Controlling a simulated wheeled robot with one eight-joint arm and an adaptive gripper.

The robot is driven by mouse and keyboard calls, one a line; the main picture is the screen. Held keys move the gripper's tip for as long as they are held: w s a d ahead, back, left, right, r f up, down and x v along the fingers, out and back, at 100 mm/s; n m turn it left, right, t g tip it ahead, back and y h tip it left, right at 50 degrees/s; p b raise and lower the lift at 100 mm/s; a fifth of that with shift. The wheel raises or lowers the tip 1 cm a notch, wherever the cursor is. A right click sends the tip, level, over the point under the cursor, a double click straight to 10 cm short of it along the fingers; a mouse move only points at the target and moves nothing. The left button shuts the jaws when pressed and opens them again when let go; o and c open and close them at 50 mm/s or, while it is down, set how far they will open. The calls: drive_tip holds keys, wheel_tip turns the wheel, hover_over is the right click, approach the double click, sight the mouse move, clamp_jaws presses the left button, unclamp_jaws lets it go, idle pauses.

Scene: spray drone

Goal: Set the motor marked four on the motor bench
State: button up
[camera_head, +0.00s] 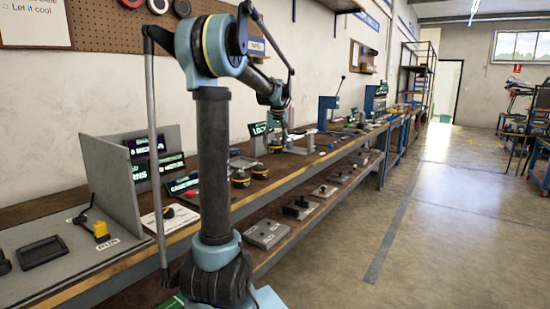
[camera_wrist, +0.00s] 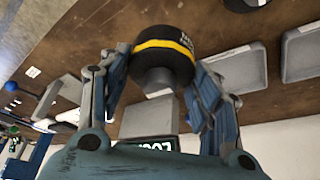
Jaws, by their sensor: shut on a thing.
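A black motor with a yellow band (camera_wrist: 164,55) is between the fingers of my gripper (camera_wrist: 160,88) in the wrist view. My gripper is shut on it. White lettering on its side is too small and cut off to read, so I cannot tell its number. In the head view my gripper (camera_head: 277,128) is over the far part of the long bench (camera_head: 330,158), near a dark sign with green-white lettering (camera_head: 258,129). Two similar black and yellow motors (camera_head: 241,178) (camera_head: 260,171) stand on the bench nearer to me. Their marks are unreadable.
Grey trays (camera_wrist: 238,70) (camera_wrist: 301,52) lie on the wooden top in the wrist view. The lower shelf holds grey boxes (camera_head: 266,234).

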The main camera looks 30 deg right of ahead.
sight(276, 146)
drive_tip(key=shift+f, duration=4.15)
drive_tip(key=o, duration=1.5)
drive_tip(key=shift+s, duration=0.1)
drive_tip(key=v, duration=1.2)
